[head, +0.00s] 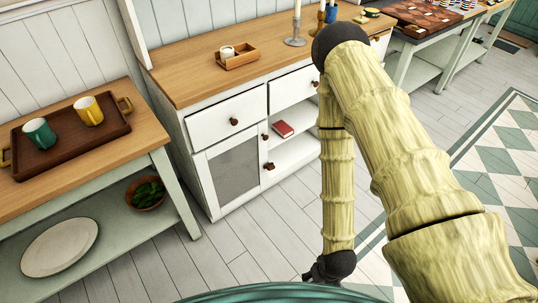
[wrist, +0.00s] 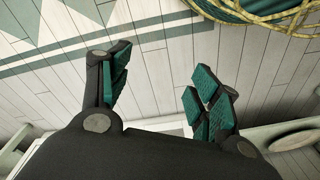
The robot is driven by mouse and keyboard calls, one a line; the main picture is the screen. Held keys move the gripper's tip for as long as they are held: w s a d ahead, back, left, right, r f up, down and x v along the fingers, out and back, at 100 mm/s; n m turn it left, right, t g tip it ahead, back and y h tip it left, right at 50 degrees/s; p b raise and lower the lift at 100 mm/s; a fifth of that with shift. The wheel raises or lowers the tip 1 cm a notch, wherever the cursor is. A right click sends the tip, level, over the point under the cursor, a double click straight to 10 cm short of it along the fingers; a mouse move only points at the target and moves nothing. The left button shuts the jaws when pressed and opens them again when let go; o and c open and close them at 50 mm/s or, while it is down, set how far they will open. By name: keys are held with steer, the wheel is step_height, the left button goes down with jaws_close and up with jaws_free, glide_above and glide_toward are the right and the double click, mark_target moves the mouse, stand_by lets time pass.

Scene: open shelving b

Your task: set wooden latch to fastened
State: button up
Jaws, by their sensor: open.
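The white cabinet (head: 205,180) stands in the middle of the head view, with a grey-panelled door (head: 236,168) at its lower left that looks shut. Two small brown wooden pieces sit along the door's right edge, an upper one (head: 265,136) and a lower one (head: 269,166). One is likely the wooden latch, but they are too small to tell which, or how it is turned.
A side table (head: 130,155) with a brown tray (head: 75,152) and two mugs stands left of the cabinet. A candlestick (head: 295,41) and small wooden tray (head: 237,62) stand on top. Plank floor before the cabinet is clear.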

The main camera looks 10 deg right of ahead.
steer(key=w+a+f+t+y+b, duration=0.25)
steer(key=w+f+b, duration=0.55)
steer(key=w+f, duration=0.5)
steer(key=n+t+y+b, duration=0.4)
steer(key=t+b, duration=0.9)
steer(key=b, duration=1.6)
glide_toward(273, 168)
steer(key=shift+m+y, duration=0.35)
steer(key=shift+m, duration=0.25)
steer(key=b+x, duration=0.4)
steer(key=x, duration=0.4)
steer(key=shift+w+d, duration=0.1)
steer(key=shift+d, duration=0.05)
steer(key=shift+w+a+r+b, duration=0.1)
steer(key=shift+w+a+b, duration=0.25)
steer(key=shift+w+b, duration=0.25)
